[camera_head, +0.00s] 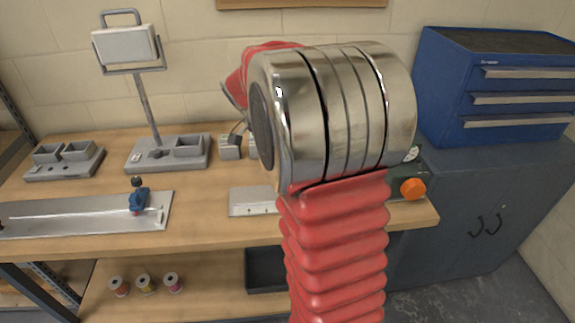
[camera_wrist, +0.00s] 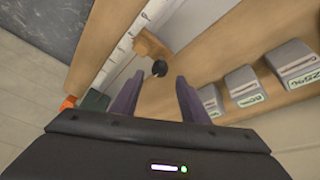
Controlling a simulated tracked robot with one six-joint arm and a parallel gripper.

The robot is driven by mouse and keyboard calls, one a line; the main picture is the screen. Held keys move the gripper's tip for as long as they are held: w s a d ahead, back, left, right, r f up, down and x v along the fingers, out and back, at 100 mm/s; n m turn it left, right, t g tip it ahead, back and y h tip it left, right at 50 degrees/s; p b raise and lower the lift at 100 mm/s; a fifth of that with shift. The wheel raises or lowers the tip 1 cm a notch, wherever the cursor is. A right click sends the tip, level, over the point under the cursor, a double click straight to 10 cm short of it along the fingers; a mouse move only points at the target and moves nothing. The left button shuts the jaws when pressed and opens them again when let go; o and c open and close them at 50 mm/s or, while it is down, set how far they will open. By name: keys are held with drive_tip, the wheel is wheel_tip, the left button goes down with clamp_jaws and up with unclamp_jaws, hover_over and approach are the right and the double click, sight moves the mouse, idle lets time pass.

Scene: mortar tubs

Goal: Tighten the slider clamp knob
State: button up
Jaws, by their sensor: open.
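In the wrist view a small black knob (camera_wrist: 160,68) sits beside an orange-brown block (camera_wrist: 150,44) on a pale strip with scale marks (camera_wrist: 128,40); it looks like the slider clamp knob. My gripper (camera_wrist: 158,80) is open, with its two dark purple fingers pointing toward the knob. The knob appears in the gap ahead of the fingertips; touch cannot be made out. In the head view my arm hides this spot and the gripper. A blue clamp (camera_head: 138,200) with a black top knob (camera_head: 136,182) stands on a metal plate (camera_head: 60,218) at the left.
Grey labelled bins (camera_wrist: 290,62) stand right of the fingers. An orange knob (camera_head: 413,188) is at the bench's right end. A lamp stand (camera_head: 150,100), a grey block tray (camera_head: 64,160) and a blue tool chest (camera_head: 500,90) stand around. The bench front (camera_head: 210,230) is clear.

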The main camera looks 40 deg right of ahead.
drive_tip(key=v, duration=0.9)
idle(0.4)
drive_tip(key=s+a+f+n+t+y, duration=0.1)
drive_tip(key=s+a+n+t+y, duration=0.1)
drive_tip(key=s+a+n, duration=0.6)
drive_tip(key=s+a+f+n+t+y, duration=0.1)
drive_tip(key=s+a+n+t, duration=0.3)
drive_tip(key=s+a+n, duration=0.5)
drive_tip(key=a+n+y, duration=0.1)
drive_tip(key=a, duration=0.7)
drive_tip(key=shift+f+y, duration=0.25)
drive_tip(key=shift+y, duration=0.05)
drive_tip(key=shift+s+a, duration=0.1)
drive_tip(key=shift+s, duration=0.05)
